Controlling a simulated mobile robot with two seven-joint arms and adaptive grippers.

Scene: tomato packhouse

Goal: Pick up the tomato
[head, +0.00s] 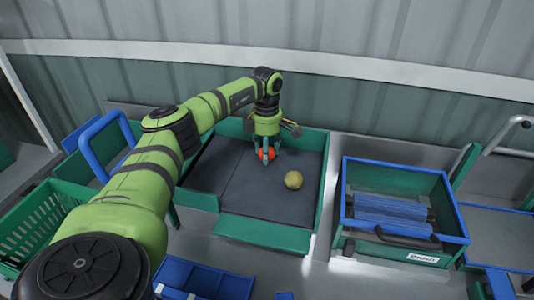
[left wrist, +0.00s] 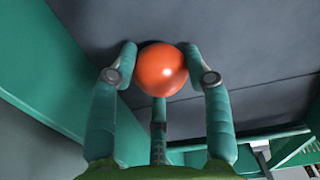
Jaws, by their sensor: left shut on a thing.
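A red-orange tomato (head: 271,154) is between the fingers of my left gripper (head: 267,150), over the dark-floored, green-walled tray (head: 322,190). The left wrist view shows the tomato (left wrist: 162,70) with the teal fingers of my left gripper (left wrist: 160,72) on its left and right sides and another finger below it. The gripper is shut on it. I cannot tell whether the tomato touches the tray floor. My right gripper is not in view.
A yellow-green round fruit (head: 293,180) lies on the tray floor to the right. A blue-rimmed green bin (head: 400,168) stands right of the tray. A green slatted crate (head: 35,222) is at the left, and a blue container (head: 205,277) is at the front.

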